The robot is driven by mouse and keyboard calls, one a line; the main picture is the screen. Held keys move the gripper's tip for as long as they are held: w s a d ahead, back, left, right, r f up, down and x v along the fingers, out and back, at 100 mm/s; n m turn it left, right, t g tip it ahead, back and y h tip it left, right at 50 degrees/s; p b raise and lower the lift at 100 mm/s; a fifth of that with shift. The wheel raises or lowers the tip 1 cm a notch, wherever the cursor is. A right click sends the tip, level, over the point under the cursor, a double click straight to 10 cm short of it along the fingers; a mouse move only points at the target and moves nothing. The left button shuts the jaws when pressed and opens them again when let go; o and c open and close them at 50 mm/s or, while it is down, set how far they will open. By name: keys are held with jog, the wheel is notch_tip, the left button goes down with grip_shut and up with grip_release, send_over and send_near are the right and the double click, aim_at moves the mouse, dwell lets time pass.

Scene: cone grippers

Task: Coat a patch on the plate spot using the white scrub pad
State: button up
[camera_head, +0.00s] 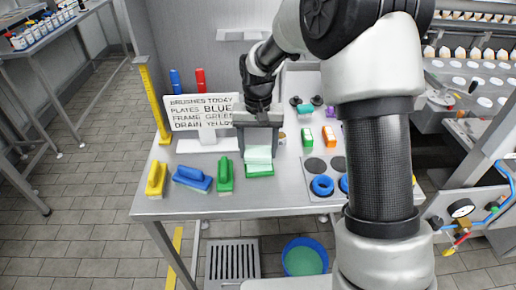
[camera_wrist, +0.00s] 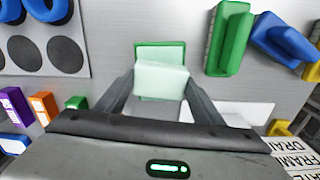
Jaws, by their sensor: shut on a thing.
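My gripper (camera_head: 258,146) is shut on the white scrub pad (camera_head: 259,155), which looks pale mint. In the wrist view the pad (camera_wrist: 160,82) sits between the two fingers. Right under it is a shallow green-rimmed tray (camera_head: 260,171); its rim also shows in the wrist view (camera_wrist: 160,44). I cannot tell whether the pad touches the tray. A grey plate (camera_head: 326,153) with dark round spots lies to the right of the tray; it also shows at upper left in the wrist view (camera_wrist: 80,60). Blue rings (camera_head: 322,185) lie on its front part.
Yellow (camera_head: 156,179), blue (camera_head: 192,179) and green (camera_head: 224,174) brushes lie left of the tray. A sign (camera_head: 205,112) behind reads plates blue, frame green, drain yellow. Small green (camera_head: 307,137) and orange (camera_head: 329,135) blocks stand behind the plate. A blue bucket (camera_head: 305,243) is on the floor.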

aim_at(258, 150)
jog(key=shift+r+p, duration=2.5)
jog(key=shift+r, duration=1)
